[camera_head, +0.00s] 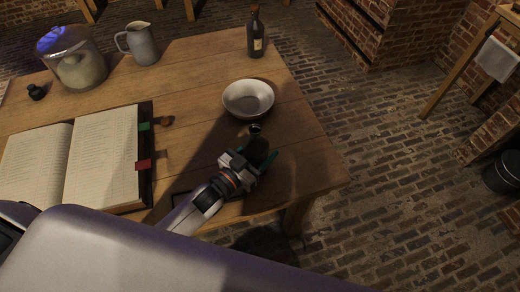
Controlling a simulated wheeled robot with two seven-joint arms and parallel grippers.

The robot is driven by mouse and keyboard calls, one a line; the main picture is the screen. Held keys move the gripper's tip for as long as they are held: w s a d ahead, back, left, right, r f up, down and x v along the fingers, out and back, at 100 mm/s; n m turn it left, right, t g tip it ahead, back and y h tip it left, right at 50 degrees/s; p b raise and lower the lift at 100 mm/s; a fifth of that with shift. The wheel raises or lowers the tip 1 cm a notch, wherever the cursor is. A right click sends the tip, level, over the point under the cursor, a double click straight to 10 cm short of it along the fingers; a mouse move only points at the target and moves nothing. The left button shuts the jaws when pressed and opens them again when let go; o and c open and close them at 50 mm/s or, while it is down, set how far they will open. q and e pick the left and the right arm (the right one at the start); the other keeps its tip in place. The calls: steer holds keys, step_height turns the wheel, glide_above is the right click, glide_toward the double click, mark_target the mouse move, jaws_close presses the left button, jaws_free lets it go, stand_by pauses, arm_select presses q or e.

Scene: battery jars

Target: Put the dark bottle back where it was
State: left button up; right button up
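A dark bottle (256,38) with a pale label and a reddish-brown top stands upright near the far right edge of the wooden table (190,75). One gripper (256,158), which I take as my left by its arm coming up from the lower left, is low over the table's near right part, well apart from that bottle. A small dark shape with a shiny top (255,130) is at its fingertips. I cannot tell whether the fingers touch or hold it. My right gripper is not in view.
A white bowl (248,88) stands between the gripper and the bottle. An open book (108,150) with tabs lies on the left. A grey jug (142,46), a lidded glass jar (80,72) and a small black object (36,92) stand farther back. Bare wood lies between jug and bowl.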

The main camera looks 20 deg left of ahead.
arm_select(q)
steer(key=o, duration=1.2)
steer(key=shift+f, duration=0.1)
steer(key=shift+s+a, duration=0.1)
steer(key=shift+s, duration=0.1)
steer(key=v, duration=1.1)
steer(key=shift+s+a+b, duration=0.15)
steer(key=shift+s+b, duration=0.15)
steer(key=shift+b, duration=0.1)
